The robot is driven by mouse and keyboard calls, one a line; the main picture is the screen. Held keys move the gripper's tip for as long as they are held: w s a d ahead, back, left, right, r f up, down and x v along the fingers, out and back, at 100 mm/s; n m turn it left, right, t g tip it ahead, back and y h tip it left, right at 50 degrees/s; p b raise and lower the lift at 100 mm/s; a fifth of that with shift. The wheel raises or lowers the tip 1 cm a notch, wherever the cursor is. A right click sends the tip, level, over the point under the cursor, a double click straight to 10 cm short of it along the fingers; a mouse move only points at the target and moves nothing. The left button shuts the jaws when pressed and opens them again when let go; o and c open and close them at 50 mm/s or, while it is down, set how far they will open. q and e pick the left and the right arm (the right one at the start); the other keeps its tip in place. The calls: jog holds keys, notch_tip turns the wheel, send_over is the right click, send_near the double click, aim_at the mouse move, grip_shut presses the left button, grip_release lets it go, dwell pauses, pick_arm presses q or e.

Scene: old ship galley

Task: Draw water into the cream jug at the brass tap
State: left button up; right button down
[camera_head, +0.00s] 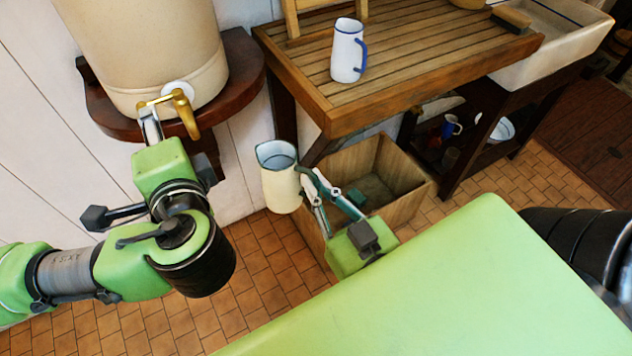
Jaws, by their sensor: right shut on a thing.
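The brass tap (184,112) sticks out low on a large cream water vessel (150,45). The jug is below and to the right of the tap in the picture, not under its spout. My left gripper (149,112) has its fingertips at the tap's lever, close to or touching it; whether they are closed on it is unclear.
The vessel stands on a dark wooden shelf (245,72). A white jug with blue handle (346,50) stands on the slatted draining board (415,52), beside a white sink (555,45). An open wooden crate (405,190) sits on the tiled floor behind my right gripper.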

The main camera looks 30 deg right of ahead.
notch_tip(320, 180, down, 3)
jog(key=shift+f+b, duration=0.15)
jog(key=shift+b, duration=1)
jog(key=shift+f, duration=0.15)
pick_arm(q)
jog(key=shift+b+x, duration=0.5)
jog(key=shift+x, duration=1.3)
pick_arm(e)
jog(key=shift+f, duration=0.35)
jog(key=w+a+f+n+y, duration=0.2)
jog(key=a+f+y, duration=0.15)
jog(key=a, duration=0.65)
jog(key=w, duration=1.4)
jog(key=shift+w+f, duration=0.2)
jog(key=shift+w, duration=0.2)
